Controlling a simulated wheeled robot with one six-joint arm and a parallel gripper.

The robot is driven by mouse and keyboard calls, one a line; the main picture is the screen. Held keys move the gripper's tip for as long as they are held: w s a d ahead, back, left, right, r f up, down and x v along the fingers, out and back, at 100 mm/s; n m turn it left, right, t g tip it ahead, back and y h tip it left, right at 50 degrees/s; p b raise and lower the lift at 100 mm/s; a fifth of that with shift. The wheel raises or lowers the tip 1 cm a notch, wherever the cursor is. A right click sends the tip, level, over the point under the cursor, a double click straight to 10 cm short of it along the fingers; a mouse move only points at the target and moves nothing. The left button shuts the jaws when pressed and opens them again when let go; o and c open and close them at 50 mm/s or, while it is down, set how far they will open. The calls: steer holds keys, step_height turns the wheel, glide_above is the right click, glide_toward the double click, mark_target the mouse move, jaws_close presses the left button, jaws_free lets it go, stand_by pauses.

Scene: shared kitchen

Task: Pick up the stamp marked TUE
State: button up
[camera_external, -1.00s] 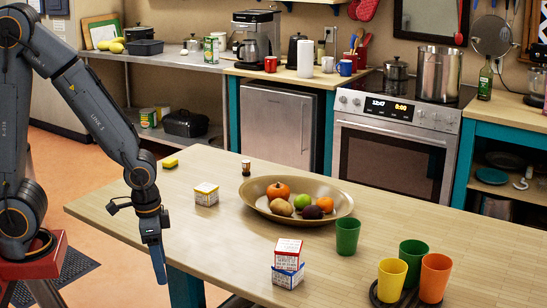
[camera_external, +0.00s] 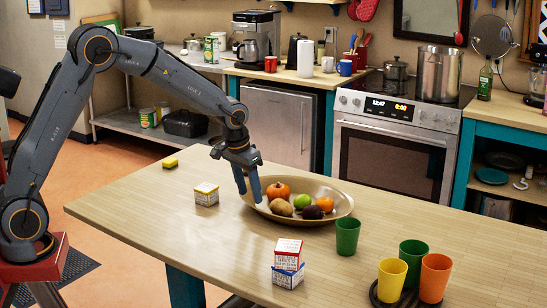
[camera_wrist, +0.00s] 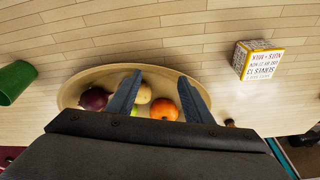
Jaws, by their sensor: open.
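My gripper (camera_external: 249,190) is open and empty, pointing down over the left end of the shallow fruit bowl (camera_external: 344,209). In the wrist view its two fingers (camera_wrist: 160,80) stand apart above the fruit. A small dark-topped object (camera_wrist: 229,122), possibly a stamp, shows in the wrist view just right of the right finger, partly cut off by my gripper's body. It stands on the table beyond the bowl. In the external view it is hidden behind my gripper. No TUE mark is readable.
A white and yellow box (camera_external: 206,194) stands left of the bowl; stacked red and blue boxes (camera_external: 288,262) stand nearer the front. A green cup (camera_external: 347,236) is right of the bowl. The front-left table is clear.

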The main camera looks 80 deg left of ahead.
steer(key=w+a, duration=0.1)
steer(key=a, duration=0.3)
steer(key=w+a+n, duration=0.1)
steer(key=a, duration=0.4)
steer(key=w+a+r+n+y, duration=0.1)
steer(key=a, duration=0.3)
steer(key=shift+w+a, duration=0.1)
steer(key=shift+a, duration=0.05)
steer(key=a+r+n+y, duration=0.1)
steer(key=a+n, duration=0.2)
steer(key=a, duration=1.3)
steer(key=shift+s+p+x, duration=0.15)
steer(key=shift+p+x, duration=0.5)
steer(key=shift+x, duration=1.2)
steer(key=shift+s+p+x, duration=0.2)
steer(key=shift+p+x, duration=0.45)
steer(key=shift+x, duration=1.2)
steer(key=shift+a, duration=0.15)
steer(key=c, duration=1.2)
